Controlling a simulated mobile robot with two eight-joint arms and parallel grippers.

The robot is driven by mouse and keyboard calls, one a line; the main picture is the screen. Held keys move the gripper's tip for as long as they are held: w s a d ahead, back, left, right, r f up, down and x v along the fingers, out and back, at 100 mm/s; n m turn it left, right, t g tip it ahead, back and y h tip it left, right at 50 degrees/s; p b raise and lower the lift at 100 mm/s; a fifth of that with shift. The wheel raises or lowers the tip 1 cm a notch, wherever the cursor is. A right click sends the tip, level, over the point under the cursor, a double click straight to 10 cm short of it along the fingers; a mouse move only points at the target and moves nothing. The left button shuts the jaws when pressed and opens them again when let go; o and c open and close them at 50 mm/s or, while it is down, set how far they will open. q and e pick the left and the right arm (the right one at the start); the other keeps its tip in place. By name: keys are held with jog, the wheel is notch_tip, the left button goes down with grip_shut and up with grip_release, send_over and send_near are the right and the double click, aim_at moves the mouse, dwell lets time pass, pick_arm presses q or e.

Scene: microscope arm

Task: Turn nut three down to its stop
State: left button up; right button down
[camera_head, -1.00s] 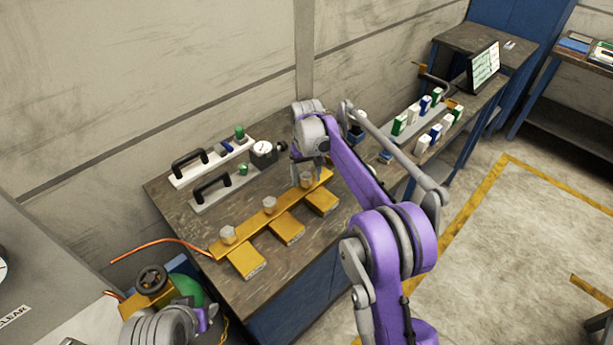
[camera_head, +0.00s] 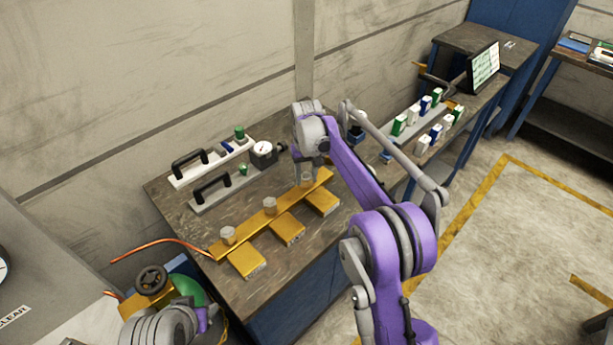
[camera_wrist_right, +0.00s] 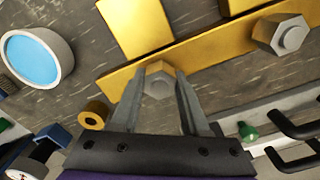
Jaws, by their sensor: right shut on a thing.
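A yellow bar (camera_head: 248,230) with side plates lies on the bench and carries three hex nuts. The near nut (camera_head: 228,235) and the middle nut (camera_head: 269,205) stand free. The far-end nut, taken as nut three (camera_head: 307,179), is at my right gripper (camera_head: 301,169). In the right wrist view my right gripper (camera_wrist_right: 160,75) has its two fingers on either side of this nut (camera_wrist_right: 159,84), shut on it, over the yellow bar (camera_wrist_right: 200,52). The contact faces are partly hidden. Part of my left arm shows at the lower left of the head view; its gripper does not show clearly.
Behind the bar are two plates with black handles (camera_head: 190,163) and a dial gauge (camera_head: 264,149). A round blue-faced part (camera_wrist_right: 30,60) and a small brass ring (camera_wrist_right: 94,115) lie near the gripper. A rack of coloured blocks (camera_head: 411,120) stands further right.

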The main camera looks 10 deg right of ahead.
aim_at(306, 176)
jog(key=m, duration=1.2)
jog(key=shift+a, duration=0.1)
dwell(0.4)
jog(key=shift+c, duration=2)
grip_release()
notch_tip(306, 176, up, 11)
jog(key=p, duration=0.1)
